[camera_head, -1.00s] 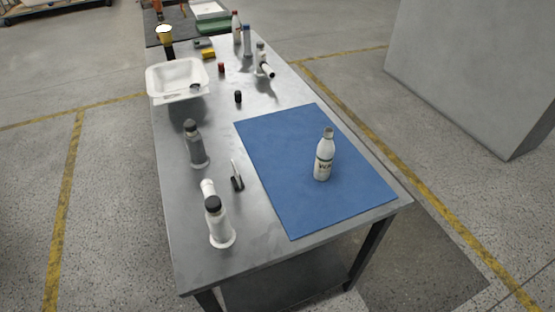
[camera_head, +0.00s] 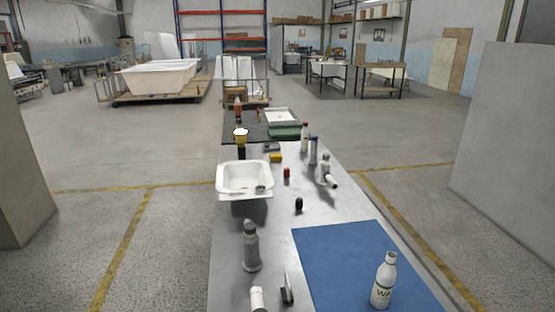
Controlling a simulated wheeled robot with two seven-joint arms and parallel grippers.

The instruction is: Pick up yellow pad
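A small yellow pad (camera_head: 276,157) lies on the metal table (camera_head: 225,270), toward its far half. A dark grey block (camera_head: 271,147) lies just behind it. The white basin (camera_head: 245,178) stands in front of it to the left, and a small red item (camera_head: 287,173) stands in front of it to the right. Neither of my grippers shows in the view.
A blue mat (camera_head: 335,260) with a white bottle (camera_head: 384,280) covers the near right. Grey bottle (camera_head: 251,247) stands near left. Several bottles, including a blue-capped one (camera_head: 313,151), stand right of the pad. Yellow-topped cup (camera_head: 240,138) stands left. Bathtub shells (camera_head: 155,78) lie far off.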

